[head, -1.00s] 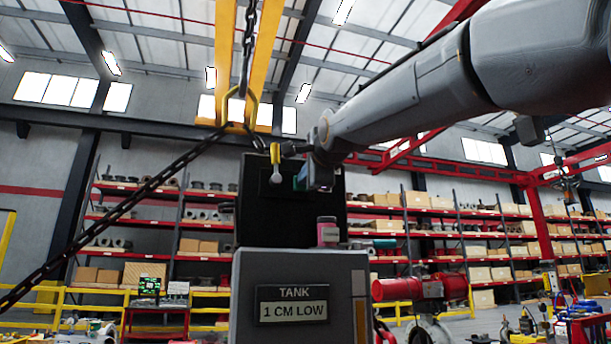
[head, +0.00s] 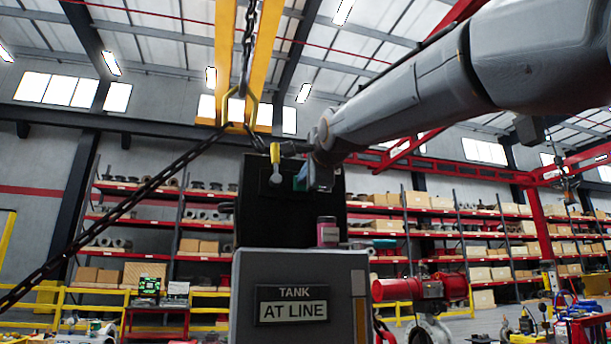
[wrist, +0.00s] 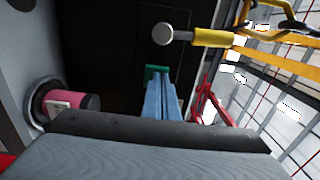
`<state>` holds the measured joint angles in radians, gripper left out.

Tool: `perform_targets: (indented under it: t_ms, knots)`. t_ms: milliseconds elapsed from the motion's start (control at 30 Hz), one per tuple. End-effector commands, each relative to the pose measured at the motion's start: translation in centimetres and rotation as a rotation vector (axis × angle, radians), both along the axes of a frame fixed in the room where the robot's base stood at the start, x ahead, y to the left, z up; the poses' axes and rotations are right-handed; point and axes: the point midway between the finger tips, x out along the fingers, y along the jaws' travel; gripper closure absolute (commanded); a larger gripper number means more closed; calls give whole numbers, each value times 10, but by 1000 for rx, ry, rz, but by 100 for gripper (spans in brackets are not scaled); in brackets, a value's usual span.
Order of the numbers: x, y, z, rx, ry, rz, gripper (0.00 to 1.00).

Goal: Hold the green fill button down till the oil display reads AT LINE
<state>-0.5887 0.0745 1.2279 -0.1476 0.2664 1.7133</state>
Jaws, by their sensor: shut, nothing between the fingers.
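The oil display (head: 292,311) on the front of the grey tank cabinet (head: 345,275) reads TANK, AT LINE. The green fill button (wrist: 157,72) shows in the wrist view on the dark panel, mostly covered by my fingertips. My gripper (wrist: 160,84) is shut, with its blue-grey fingers side by side and their tips at the button, seemingly touching it. How far the button is pressed in cannot be told. In the head view the gripper (head: 303,181) is small and partly hidden by my wrist.
A yellow-handled lever (head: 275,158) with a ball end stands just left of my gripper, close by. A pink cylinder (head: 327,232) sits on the cabinet below. A chain (head: 120,220) runs diagonally at the left. Shelves and yellow rails are farther back.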

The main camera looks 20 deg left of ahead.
Motion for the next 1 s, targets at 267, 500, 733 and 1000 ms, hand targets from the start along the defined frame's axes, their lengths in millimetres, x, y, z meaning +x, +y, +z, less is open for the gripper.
perform_targets:
  t_ms: [267, 500, 733, 1000]
  knots:
    - [6, 3, -12, -11, 17, -1, 100]
    - [6, 3, -12, -11, 17, -1, 100]
    - [6, 3, -12, -11, 17, -1, 100]
    - [-3, -5, -12, -8, 14, -2, 100]
